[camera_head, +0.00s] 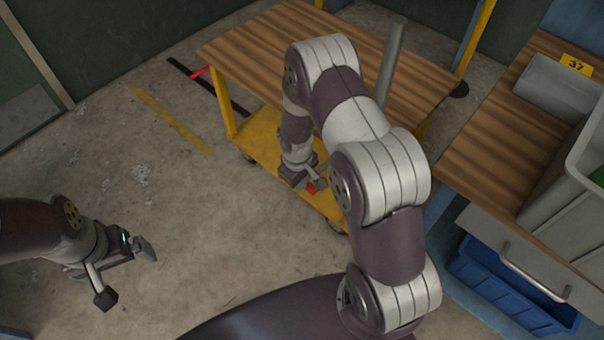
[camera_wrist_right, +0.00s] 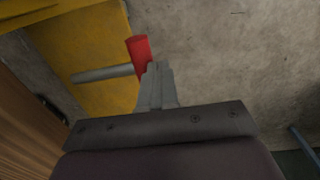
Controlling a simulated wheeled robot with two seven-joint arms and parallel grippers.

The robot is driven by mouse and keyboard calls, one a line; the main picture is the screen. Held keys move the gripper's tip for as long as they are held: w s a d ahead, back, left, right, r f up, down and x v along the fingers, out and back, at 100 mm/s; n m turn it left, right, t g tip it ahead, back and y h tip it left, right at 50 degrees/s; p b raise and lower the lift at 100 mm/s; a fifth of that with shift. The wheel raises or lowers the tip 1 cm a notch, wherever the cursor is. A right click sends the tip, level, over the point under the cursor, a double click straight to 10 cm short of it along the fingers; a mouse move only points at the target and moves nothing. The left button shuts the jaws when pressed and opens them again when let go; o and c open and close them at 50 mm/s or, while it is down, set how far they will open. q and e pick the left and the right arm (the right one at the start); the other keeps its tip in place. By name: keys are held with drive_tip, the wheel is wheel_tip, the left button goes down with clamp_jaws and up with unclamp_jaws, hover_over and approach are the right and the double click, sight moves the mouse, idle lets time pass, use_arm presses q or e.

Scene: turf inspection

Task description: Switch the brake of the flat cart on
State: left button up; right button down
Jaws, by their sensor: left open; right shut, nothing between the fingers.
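The flat cart has a wooden top and a yellow lower deck (camera_head: 262,152) in the middle of the head view. Its yellow metal (camera_wrist_right: 85,50) fills the upper left of the right wrist view. The brake lever has a red grip (camera_wrist_right: 138,50) on a grey rod (camera_wrist_right: 100,74). The red also shows at the cart's near edge in the head view (camera_head: 310,188). My right gripper (camera_head: 316,184) is shut beside it. Its closed fingertips (camera_wrist_right: 157,70) overlap the red grip's lower right; contact is unclear. My left gripper (camera_head: 127,273) is open and empty over the floor, away from the cart.
A wooden bench (camera_head: 500,125) with grey bins (camera_head: 555,88) and a blue crate (camera_head: 500,290) below stands on the right. A red piece (camera_head: 200,72) lies by a black strip behind the cart. The floor at left (camera_head: 180,200) is clear.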

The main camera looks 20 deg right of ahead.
use_arm(q)
drive_tip(key=shift+f+b, duration=0.85)
drive_tip(key=shift+f, duration=0.05)
use_arm(e)
wheel_tip(320, 180, down, 7)
drive_tip(key=shift+r, duration=0.2)
use_arm(q)
drive_tip(key=shift+f, duration=0.1)
use_arm(e)
drive_tip(key=shift+d+f, duration=0.2)
drive_tip(key=shift+f, duration=0.15)
drive_tip(key=shift+r, duration=0.1)
